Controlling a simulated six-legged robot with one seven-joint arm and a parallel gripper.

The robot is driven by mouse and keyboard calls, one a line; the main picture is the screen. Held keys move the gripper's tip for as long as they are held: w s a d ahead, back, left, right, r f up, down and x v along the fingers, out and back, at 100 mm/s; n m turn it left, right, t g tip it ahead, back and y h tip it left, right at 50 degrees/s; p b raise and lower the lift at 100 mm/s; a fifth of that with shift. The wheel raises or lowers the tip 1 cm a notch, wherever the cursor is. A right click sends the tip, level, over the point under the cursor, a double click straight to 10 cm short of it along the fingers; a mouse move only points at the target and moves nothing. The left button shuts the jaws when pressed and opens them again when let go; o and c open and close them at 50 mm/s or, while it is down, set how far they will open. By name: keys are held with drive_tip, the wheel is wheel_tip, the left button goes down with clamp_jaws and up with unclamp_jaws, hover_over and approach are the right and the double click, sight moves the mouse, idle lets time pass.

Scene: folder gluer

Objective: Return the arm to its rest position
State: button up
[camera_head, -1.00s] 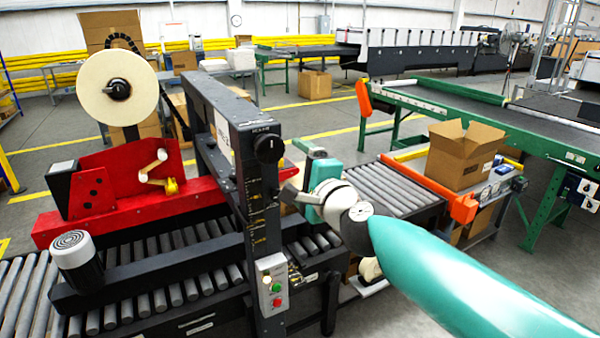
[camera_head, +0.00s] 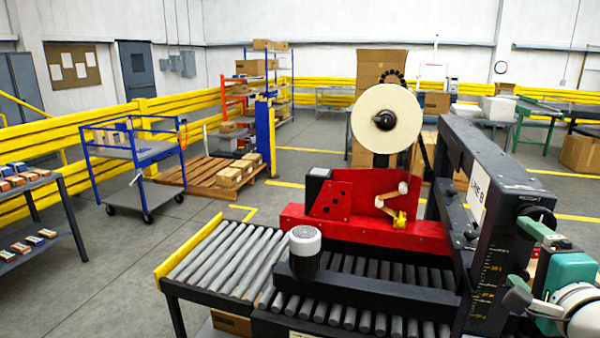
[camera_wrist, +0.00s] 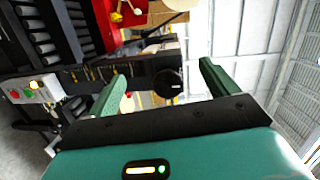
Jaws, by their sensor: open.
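My gripper (camera_head: 527,258) is at the right edge of the head view, close beside the black upright column of the taping machine (camera_head: 500,245). Its teal body and white wrist show there; the rest of my arm is outside the picture. In the wrist view my gripper (camera_wrist: 160,84) has two green fingers standing wide apart with nothing held between them. The machine's column with a round black knob (camera_wrist: 168,86) is beyond the fingers. I cannot tell the exact gap between fingers and column.
A red tape unit (camera_head: 370,215) with a cream roll (camera_head: 372,118) stands over the roller conveyor (camera_head: 225,250). A blue cart (camera_head: 130,165), a pallet with boxes (camera_head: 200,172) and a side table (camera_head: 40,215) stand to the left. Grey floor between them is open.

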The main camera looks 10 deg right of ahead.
drive_tip(key=w+a+f+n+g+y, duration=0.1)
drive_tip(key=w+a+n+y, duration=0.1)
drive_tip(key=a+n, duration=0.3)
drive_tip(key=w+a+f+n+y, duration=0.2)
drive_tip(key=a+n, duration=0.1)
drive_tip(key=a, duration=0.3)
drive_tip(key=s+a+f+n+g+y, duration=0.1)
drive_tip(key=a+f+n+g, duration=0.3)
drive_tip(key=a, duration=0.5)
drive_tip(key=s+a+f+n+g+y, duration=0.1)
drive_tip(key=s+a+f+n+g, duration=0.1)
drive_tip(key=a+f+n+g, duration=0.3)
drive_tip(key=a+f+n, duration=0.3)
drive_tip(key=n, duration=0.1)
drive_tip(key=shift+s+a+f, duration=0.2)
drive_tip(key=shift+a+f, duration=0.15)
drive_tip(key=shift+d, duration=0.2)
